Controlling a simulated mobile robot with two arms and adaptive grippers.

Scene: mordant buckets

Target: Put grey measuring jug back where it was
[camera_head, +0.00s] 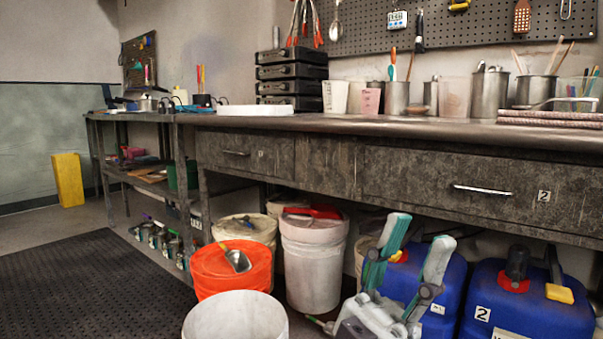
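My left gripper (418,236) is at the lower right, in front of the blue canisters. Its two white and teal fingers point up and stand apart, with nothing between them. I cannot pick out a grey measuring jug for certain. On the bench top stand a white cup with markings (335,97), a pink measuring cup (370,102) and several grey metal containers, one of them here (397,98). The gripper is well below and in front of these. My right gripper is not in view.
The bench (330,122) has drawers with handles. Below stand an orange-lidded bucket (212,268) with a metal scoop (237,260), a white bucket (313,262), an open white bucket (236,315) and a blue canister (540,312). The black floor mat (80,285) is clear.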

